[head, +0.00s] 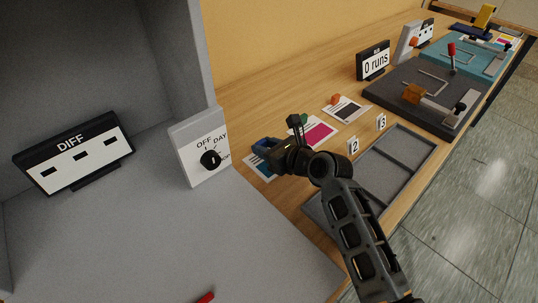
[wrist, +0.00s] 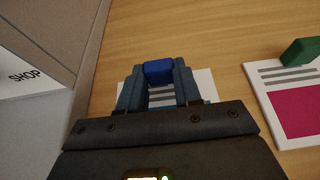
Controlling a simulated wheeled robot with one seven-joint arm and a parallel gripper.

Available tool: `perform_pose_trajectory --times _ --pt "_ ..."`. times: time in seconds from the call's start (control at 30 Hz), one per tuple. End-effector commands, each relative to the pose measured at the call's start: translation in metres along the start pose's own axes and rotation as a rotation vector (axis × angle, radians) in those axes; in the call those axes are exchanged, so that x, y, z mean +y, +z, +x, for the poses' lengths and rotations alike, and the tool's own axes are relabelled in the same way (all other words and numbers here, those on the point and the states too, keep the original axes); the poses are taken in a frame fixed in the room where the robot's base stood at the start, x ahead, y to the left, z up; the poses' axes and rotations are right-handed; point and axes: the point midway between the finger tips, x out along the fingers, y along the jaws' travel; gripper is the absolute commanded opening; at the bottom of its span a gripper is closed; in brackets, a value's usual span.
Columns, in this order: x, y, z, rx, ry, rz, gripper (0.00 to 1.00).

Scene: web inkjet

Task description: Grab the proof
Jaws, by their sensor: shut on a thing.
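My gripper (wrist: 158,80) is shut on the blue block (wrist: 158,69) that stands on a white printed proof card (wrist: 164,97). In the wrist view the block sits between the two fingers, and grey lines show on the card below. In the head view the gripper (head: 269,150) covers much of this card (head: 257,166), which lies at the left end of the row of cards. I cannot tell whether the card is clear of the table. A magenta proof card (head: 318,132) with a green block (head: 303,119) and a dark proof card (head: 348,110) with an orange block (head: 335,99) lie further back.
A grey booth with a DIFF sign (head: 73,155) and an OFF/DAY/SHOP dial panel (head: 200,148) stands left of the gripper. A grey divided tray (head: 397,157) with markers 2 and 3 lies right. Behind it are a "0 runs" sign (head: 374,62) and a dark press (head: 405,105).

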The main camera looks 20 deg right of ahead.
Motion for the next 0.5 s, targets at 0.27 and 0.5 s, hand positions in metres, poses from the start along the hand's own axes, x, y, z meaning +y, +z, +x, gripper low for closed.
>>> perform_pose_trajectory --times 0.27,0.5 --pt "0.0 0.0002 -0.0001 0.0 0.0 0.0 0.04" --pt "-0.0002 0.0071 -0.0026 -0.003 0.0 0.0 0.04"
